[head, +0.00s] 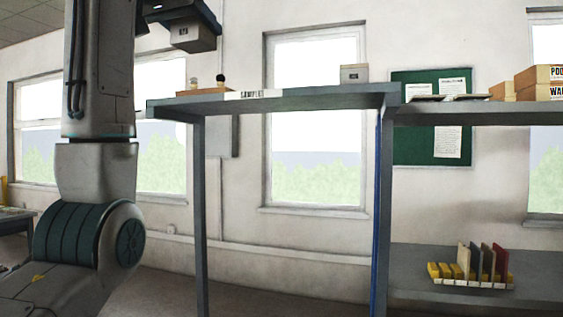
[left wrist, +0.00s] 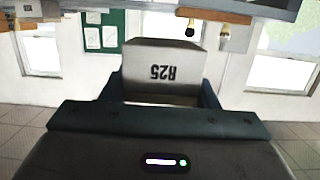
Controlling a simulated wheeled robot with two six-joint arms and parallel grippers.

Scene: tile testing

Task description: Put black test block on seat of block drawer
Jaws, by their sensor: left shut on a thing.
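My left gripper (head: 183,17) is at the top left of the head view, shut on a pale grey block (head: 194,39). The block hangs in the air above the left end of the high shelf (head: 290,102). Below it on that shelf is a low wooden piece (head: 203,91) with a dark knob (head: 220,78) by it; I cannot tell if this is the block drawer. My right gripper is not in view.
A second grey block (head: 354,73) stands at the shelf's right end. Cartons (head: 540,82) stand on the right-hand shelf. A rack of upright tiles (head: 472,268) sits on the lower shelf. The high shelf's middle is clear apart from a flat label strip.

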